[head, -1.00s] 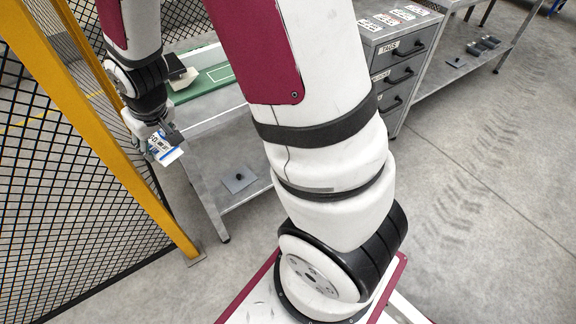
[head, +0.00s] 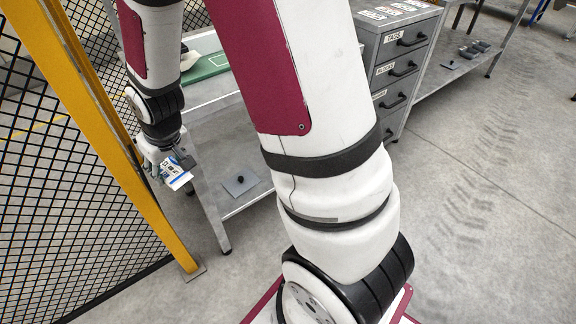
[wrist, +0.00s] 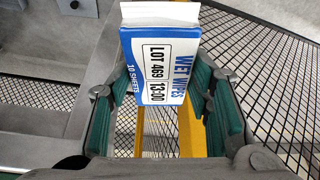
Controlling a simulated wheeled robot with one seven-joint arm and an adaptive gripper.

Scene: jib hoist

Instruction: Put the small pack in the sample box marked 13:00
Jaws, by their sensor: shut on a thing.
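The small pack (wrist: 160,65) is a blue and white wet wipes pack. Its label reads LOT 469, 13:00 and 10 SHEETS. My gripper (wrist: 160,110) is shut on it, with green-padded fingers on both sides of the pack in the wrist view. In the head view my gripper (head: 172,170) hangs at the left, beside the bench's near left leg, and the pack (head: 178,180) shows under it as a small white and blue patch. No sample box marked 13:00 can be made out in these frames.
A yellow post (head: 120,150) and black mesh fence (head: 60,200) stand close at the left. A metal bench (head: 215,100) with a green board (head: 205,68) and a lower shelf stands behind my gripper. A grey drawer cabinet (head: 392,70) is at its right. The floor at right is clear.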

